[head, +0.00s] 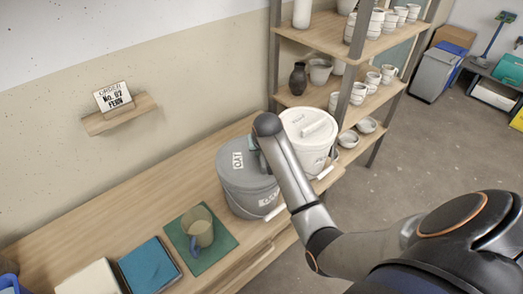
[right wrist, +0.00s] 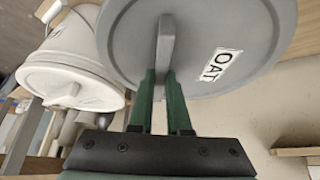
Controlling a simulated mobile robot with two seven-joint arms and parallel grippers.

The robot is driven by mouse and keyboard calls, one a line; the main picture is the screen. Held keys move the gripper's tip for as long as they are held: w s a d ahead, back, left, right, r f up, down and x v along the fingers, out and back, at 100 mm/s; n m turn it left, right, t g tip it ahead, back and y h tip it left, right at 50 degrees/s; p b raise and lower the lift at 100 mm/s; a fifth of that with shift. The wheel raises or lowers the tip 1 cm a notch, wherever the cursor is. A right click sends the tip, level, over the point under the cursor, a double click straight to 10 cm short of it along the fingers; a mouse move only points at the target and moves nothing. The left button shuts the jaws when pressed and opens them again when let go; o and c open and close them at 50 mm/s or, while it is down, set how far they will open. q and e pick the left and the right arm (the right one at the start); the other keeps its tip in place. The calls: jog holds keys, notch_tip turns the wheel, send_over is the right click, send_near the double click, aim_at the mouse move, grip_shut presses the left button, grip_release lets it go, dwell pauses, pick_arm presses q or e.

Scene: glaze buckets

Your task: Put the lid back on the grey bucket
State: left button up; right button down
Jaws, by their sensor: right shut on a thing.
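The grey bucket (head: 248,200) stands on the wooden bench, with its wire handle hanging at the front. The grey lid (head: 233,160), labelled OAT, lies over the bucket's mouth and looks roughly level; my arm hides part of its right side. I cannot tell whether it is fully seated. In the right wrist view my right gripper (right wrist: 165,76) has its green fingers shut on the upright grip of the grey lid (right wrist: 125,40). The bucket body is hidden behind the lid there. My left gripper is not in view.
A white lidded bucket (head: 308,138) stands close behind the grey one, to the right. Shelves with pottery (head: 318,90) rise behind. The bench's back left is clear.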

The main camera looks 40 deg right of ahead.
jog(key=c, duration=0.8)
grip_release()
jog(key=shift+o, duration=0.4)
jog(key=o, duration=0.4)
jog(key=shift+r, duration=3.5)
